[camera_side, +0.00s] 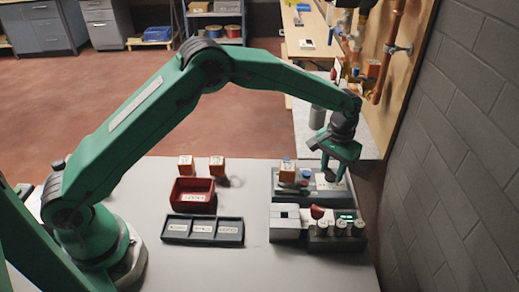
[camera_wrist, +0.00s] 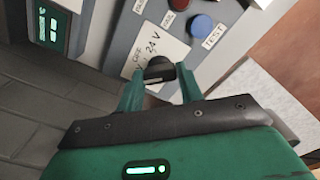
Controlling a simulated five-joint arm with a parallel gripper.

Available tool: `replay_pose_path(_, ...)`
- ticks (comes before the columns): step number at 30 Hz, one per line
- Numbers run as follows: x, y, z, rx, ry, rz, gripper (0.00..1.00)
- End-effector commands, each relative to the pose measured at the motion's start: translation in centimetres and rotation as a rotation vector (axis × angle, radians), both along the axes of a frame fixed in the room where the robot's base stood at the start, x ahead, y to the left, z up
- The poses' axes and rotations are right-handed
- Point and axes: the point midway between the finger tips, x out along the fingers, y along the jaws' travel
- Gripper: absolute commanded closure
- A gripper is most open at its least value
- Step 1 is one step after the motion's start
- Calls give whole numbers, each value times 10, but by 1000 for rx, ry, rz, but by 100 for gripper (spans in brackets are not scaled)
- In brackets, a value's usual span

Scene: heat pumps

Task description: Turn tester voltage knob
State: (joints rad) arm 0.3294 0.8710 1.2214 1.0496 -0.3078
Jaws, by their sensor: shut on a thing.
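The tester (camera_side: 312,189) is a grey box at the right back of the table, with a blue button on top. In the wrist view its light panel (camera_wrist: 115,40) shows a white label (camera_wrist: 157,48) with "OFF" and "24 V", and a blue button (camera_wrist: 202,25) marked TEST. The black voltage knob (camera_wrist: 159,68) sits at the lower edge of that label. My gripper (camera_wrist: 160,74) has its two green fingers on either side of the knob, shut on it. In the side view my gripper (camera_side: 334,176) is down over the tester and hides the knob.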

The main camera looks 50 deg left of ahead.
Motion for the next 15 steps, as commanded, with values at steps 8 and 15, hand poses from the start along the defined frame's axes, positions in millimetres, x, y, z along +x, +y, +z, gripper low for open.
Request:
replay_pose_path(8, 0, 0, 1, -1, -2, 39, 86)
replay_pose_path(15, 1, 0, 1, -1, -2, 40, 86)
